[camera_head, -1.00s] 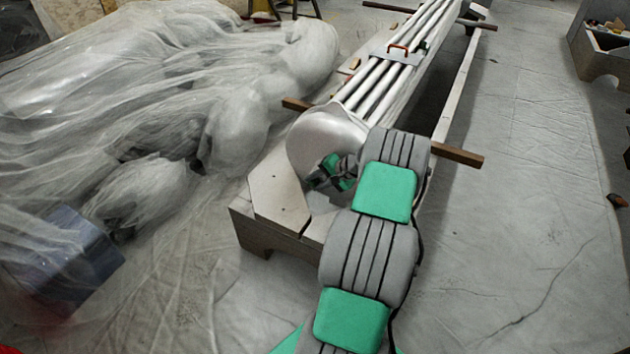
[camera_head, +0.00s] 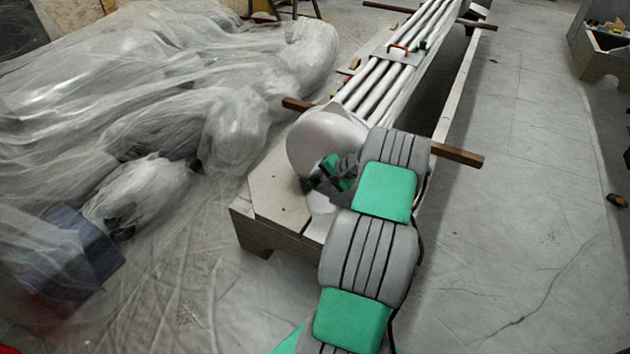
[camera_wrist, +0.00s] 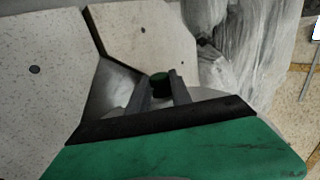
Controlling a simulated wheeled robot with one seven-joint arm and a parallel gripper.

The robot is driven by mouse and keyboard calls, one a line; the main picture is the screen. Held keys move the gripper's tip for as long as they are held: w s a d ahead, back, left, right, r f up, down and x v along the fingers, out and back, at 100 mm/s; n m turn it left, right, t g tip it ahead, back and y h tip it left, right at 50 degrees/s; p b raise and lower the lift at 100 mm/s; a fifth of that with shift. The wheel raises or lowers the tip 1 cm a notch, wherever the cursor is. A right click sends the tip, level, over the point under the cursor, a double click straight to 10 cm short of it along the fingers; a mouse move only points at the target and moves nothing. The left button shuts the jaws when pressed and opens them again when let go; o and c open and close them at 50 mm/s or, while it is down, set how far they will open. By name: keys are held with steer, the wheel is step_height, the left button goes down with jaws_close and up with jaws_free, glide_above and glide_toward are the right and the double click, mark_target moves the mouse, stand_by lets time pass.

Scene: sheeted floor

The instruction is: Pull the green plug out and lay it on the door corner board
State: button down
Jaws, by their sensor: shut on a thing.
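In the wrist view, my gripper (camera_wrist: 160,88) is shut on the dark green plug (camera_wrist: 160,79), whose rounded top shows between the fingertips. Its lower part is hidden by the fingers, and a pale grey surface lies behind and below them. Whether the plug still touches anything below is hard to tell. In the head view, my gripper (camera_head: 311,183) is small and partly hidden at the silvery rounded end piece (camera_head: 315,135). A pale board with an angled corner (camera_head: 275,195), perhaps the door corner board, lies beside it on the low bench; the plug cannot be made out there.
Long silvery tubes (camera_head: 385,72) run back along the bench, with wooden bars (camera_head: 457,154) sticking out sideways. Crumpled clear sheeting (camera_head: 150,100) and a blue box (camera_head: 70,255) lie at left. The sheeted floor at right is mostly free.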

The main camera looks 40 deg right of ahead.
steer(key=shift+a, duration=0.2)
steer(key=shift+s+a+p, duration=0.3)
steer(key=shift+a+p, duration=0.2)
steer(key=shift+a, duration=0.25)
steer(key=shift+s+a+p, duration=0.25)
steer(key=shift+a+p, duration=0.3)
steer(key=shift+a, duration=0.15)
steer(key=shift+s+a+p, duration=0.3)
steer(key=shift+a+p, duration=0.2)
steer(key=shift+a, duration=0.25)
steer(key=shift+s+a+p, duration=0.35)
steer(key=shift+a+p, duration=0.25)
steer(key=shift+a, duration=0.35)
steer(key=shift+s+a+p, duration=0.3)
steer(key=shift+a+p, duration=0.3)
steer(key=shift+a, duration=0.3)
